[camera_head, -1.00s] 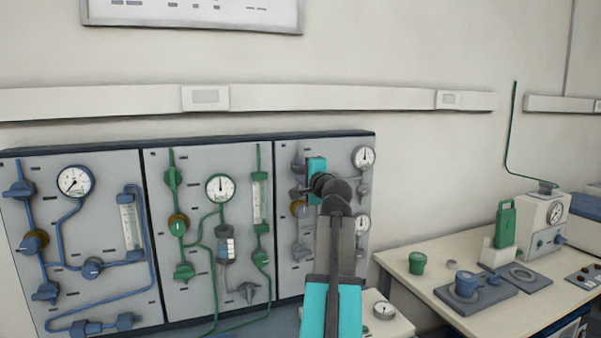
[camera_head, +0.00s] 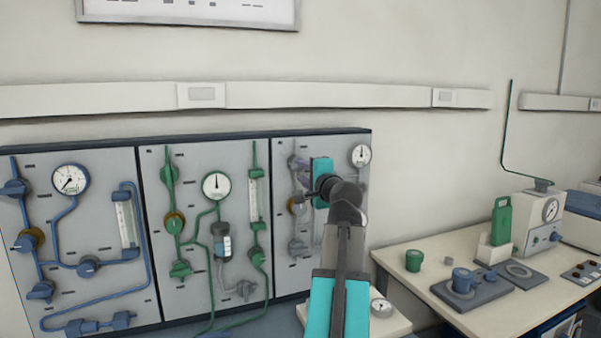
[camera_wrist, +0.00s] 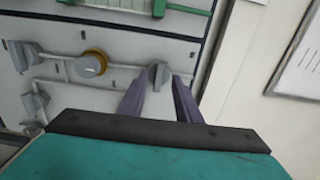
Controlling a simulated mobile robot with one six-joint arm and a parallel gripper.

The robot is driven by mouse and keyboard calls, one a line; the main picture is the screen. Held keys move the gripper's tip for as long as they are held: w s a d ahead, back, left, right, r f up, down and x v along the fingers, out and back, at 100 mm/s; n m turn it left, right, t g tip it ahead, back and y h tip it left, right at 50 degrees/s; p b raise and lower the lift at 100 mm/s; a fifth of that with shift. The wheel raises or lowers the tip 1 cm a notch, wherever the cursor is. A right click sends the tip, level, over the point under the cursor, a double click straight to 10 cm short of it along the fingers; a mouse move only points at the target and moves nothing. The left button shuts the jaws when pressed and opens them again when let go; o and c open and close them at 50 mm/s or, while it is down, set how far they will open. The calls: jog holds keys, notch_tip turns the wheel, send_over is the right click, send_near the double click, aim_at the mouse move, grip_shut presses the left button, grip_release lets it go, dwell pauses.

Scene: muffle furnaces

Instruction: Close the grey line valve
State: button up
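The grey line runs on the right-hand panel (camera_head: 284,270) in the head view, with a grey valve handle (camera_head: 296,162) near the top, a brass knob (camera_head: 297,205) below it and another grey handle (camera_head: 297,248) lower down. In the wrist view, my gripper's two fingers (camera_wrist: 159,84) are apart. A grey valve handle (camera_wrist: 158,73) shows between and just beyond their tips. I cannot tell whether either finger touches it. The brass knob (camera_wrist: 92,63) lies left of it.
The green-line panel (camera_head: 205,275) and blue-line panel (camera_head: 85,300) adjoin on the left. A pressure gauge (camera_head: 361,155) is right of my gripper. A bench (camera_head: 420,285) with instruments stands at the right. A small device with a dial (camera_head: 381,308) sits below my arm.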

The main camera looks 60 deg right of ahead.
jog(key=v, duration=0.8)
jog(key=shift+b, duration=0.35)
dwell(0.4)
